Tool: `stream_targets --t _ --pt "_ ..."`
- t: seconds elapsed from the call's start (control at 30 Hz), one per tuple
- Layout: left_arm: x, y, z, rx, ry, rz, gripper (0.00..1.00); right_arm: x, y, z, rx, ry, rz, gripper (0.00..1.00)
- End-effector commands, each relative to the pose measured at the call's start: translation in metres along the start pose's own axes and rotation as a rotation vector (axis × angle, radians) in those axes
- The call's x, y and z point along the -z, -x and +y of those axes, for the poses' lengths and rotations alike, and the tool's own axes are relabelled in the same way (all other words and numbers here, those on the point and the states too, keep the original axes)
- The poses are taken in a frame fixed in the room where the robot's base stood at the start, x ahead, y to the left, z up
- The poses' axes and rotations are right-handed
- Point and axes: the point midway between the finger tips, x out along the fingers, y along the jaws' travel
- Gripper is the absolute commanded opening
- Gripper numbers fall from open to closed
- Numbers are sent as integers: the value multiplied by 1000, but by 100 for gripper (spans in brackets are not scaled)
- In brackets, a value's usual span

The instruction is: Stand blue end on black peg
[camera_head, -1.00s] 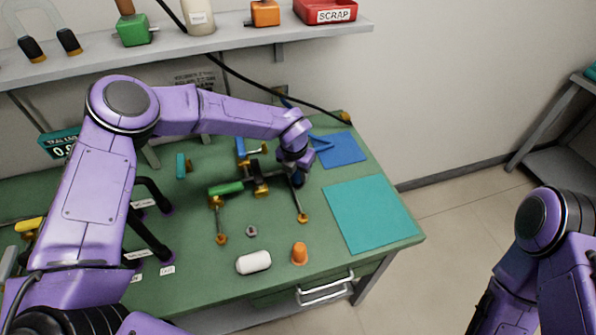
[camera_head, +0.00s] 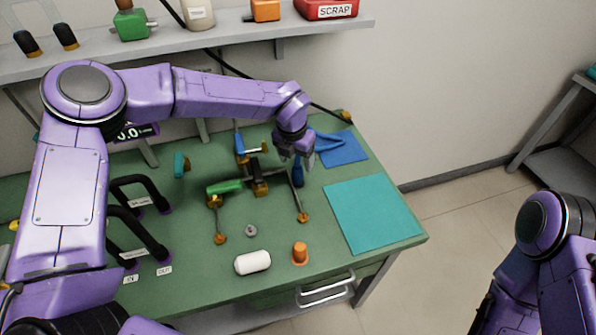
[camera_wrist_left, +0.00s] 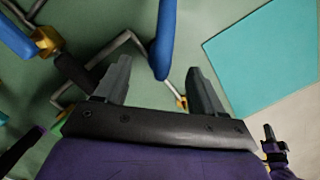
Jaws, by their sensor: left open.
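A tool with a blue handle (camera_head: 297,174) is at the right of the frame of rods on the green bench. Its thin metal rod runs toward a gold tip (camera_head: 303,217). My left gripper (camera_head: 297,157) is open just above this handle. In the left wrist view the blue handle (camera_wrist_left: 163,40) shows beyond and between the two spread fingers, and neither clearly grips it. A second blue handle (camera_head: 240,146) stands at the left, by a gold and black block (camera_head: 258,180). The wrist view shows a black peg-like part (camera_wrist_left: 75,72). I cannot tell whether the handle touches it.
A green handle (camera_head: 224,187), white cylinder (camera_head: 253,262), orange piece (camera_head: 300,253) and grey nut (camera_head: 251,231) are nearby. Black arches (camera_head: 140,190) stand left. A teal mat (camera_head: 375,213) and blue cloth (camera_head: 340,147) lie right. A shelf (camera_head: 190,45) overhangs the back.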

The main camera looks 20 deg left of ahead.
Motion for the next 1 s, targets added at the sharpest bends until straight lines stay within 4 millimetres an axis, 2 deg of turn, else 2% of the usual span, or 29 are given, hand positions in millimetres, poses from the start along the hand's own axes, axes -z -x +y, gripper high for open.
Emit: stream_targets --t 0.1,0.23,0.8,0.87,1.0 --pt "0 22 0 0 1 -2 69 -2 -6 0 0 0 0 0" --pt "0 36 0 1 -1 0 69 -3 -7 -1 0 0 0 0" --pt "0 40 0 0 -1 1 69 -2 -6 0 0 0 0 0" --pt "-1 46 0 0 -1 0 69 0 0 0 0 0 0 0" --pt "-6 78 0 0 -1 0 69 12 30 3 0 0 0 0"
